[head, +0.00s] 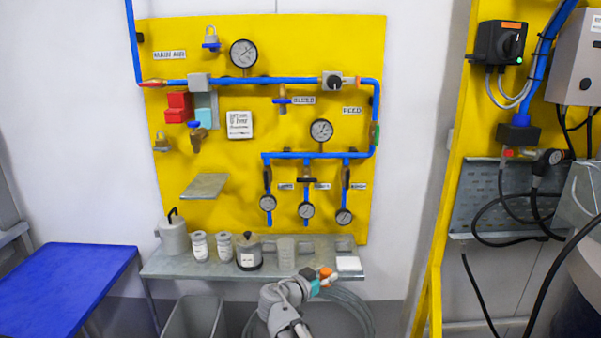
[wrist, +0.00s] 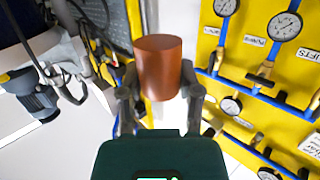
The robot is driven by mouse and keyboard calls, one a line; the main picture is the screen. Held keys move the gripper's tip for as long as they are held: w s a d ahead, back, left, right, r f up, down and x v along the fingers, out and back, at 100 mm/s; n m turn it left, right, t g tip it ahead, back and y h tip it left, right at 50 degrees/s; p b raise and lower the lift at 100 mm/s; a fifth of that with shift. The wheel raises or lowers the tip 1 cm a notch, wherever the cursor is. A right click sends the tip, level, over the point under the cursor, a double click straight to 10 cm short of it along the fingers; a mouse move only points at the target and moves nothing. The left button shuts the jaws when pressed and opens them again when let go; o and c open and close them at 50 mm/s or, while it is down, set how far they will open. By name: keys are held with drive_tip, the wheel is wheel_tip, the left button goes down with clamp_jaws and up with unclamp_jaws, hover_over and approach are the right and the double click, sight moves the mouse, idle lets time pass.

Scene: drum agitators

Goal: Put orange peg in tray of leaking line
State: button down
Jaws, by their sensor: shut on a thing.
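An orange peg (wrist: 160,66), a plain copper-coloured cylinder, stands between the fingers of my gripper (wrist: 160,100) in the wrist view. My gripper is shut on it. In the head view my gripper (head: 322,282) is low, in front of the shelf's right part, with the peg's orange (head: 326,272) at its tip. I cannot tell which line leaks or make out a tray for each line.
The grey shelf (head: 200,272) below the yellow board (head: 240,215) carries several jars, a clear cup (head: 286,252) and a white block (head: 348,263). A small plate (head: 204,186) juts from the board. A blue table (head: 65,285) stands left, a yellow frame (head: 437,220) right.

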sight(326, 271)
wheel_tip(326, 271, up, 8)
drive_tip(key=p, duration=0.6)
drive_tip(key=shift+f+p, duration=0.2)
drive_tip(key=shift+p, duration=0.1)
drive_tip(key=shift+s, duration=0.1)
idle(0.7)
